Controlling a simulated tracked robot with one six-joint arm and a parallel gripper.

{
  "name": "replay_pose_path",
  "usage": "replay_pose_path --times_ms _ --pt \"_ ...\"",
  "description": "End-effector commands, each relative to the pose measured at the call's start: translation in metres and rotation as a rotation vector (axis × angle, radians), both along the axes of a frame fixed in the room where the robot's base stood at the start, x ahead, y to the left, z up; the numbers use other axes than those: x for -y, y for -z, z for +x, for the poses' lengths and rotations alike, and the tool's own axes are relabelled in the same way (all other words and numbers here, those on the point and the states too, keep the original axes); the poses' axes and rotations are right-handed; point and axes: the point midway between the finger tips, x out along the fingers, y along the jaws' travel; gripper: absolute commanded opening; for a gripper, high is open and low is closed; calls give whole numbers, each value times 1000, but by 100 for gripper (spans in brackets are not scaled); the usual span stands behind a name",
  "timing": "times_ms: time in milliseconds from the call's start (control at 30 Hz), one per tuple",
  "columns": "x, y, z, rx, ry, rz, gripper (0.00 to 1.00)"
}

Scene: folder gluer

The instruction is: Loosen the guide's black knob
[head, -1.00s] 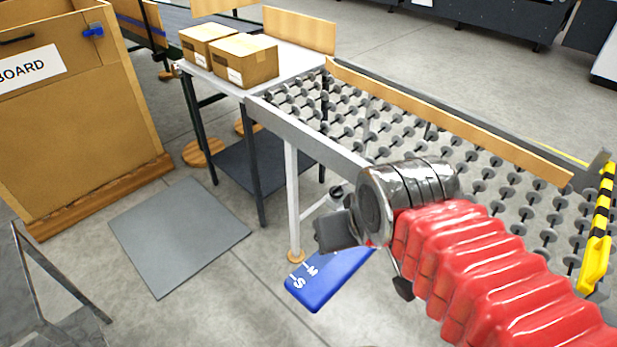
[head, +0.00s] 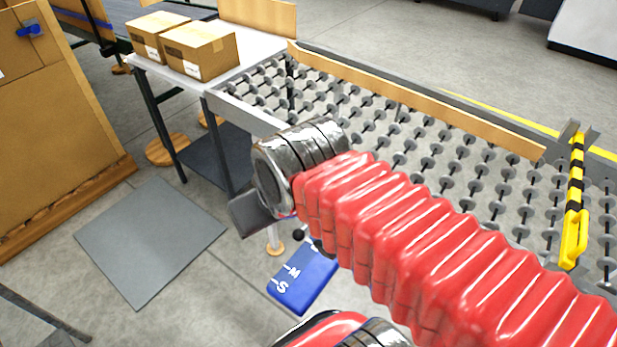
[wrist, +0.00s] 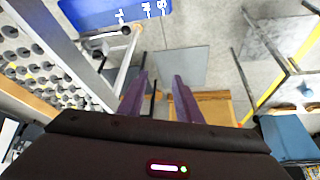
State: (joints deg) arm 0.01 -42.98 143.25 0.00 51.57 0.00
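The blue scale plate (head: 303,278), marked with white letters, hangs low beside the roller table in the head view. It also shows at the top of the wrist view (wrist: 95,12). A small dark round part (head: 298,235), perhaps the guide's black knob, shows just above the plate, beside my arm. In the wrist view a grey and dark fitting (wrist: 106,40) lies beside the plate; I cannot tell if it is the knob. My gripper (wrist: 161,76) has two purple fingers apart with nothing between them. The fitting is up and left of the fingertips. My arm hides part of the guide.
The roller table (head: 400,130) lies behind and right of my arm. Two cartons (head: 200,52) sit on the table at the back left. A grey floor mat (head: 150,240) and a large cardboard box (head: 60,130) are on the left. A yellow-black bar (head: 575,200) stands at right.

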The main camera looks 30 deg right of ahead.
Motion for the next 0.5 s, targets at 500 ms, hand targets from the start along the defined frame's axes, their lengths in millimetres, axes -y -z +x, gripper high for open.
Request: replay_pose_path --times_ms 500 --pt "16 -10 37 -70 160 48 55"
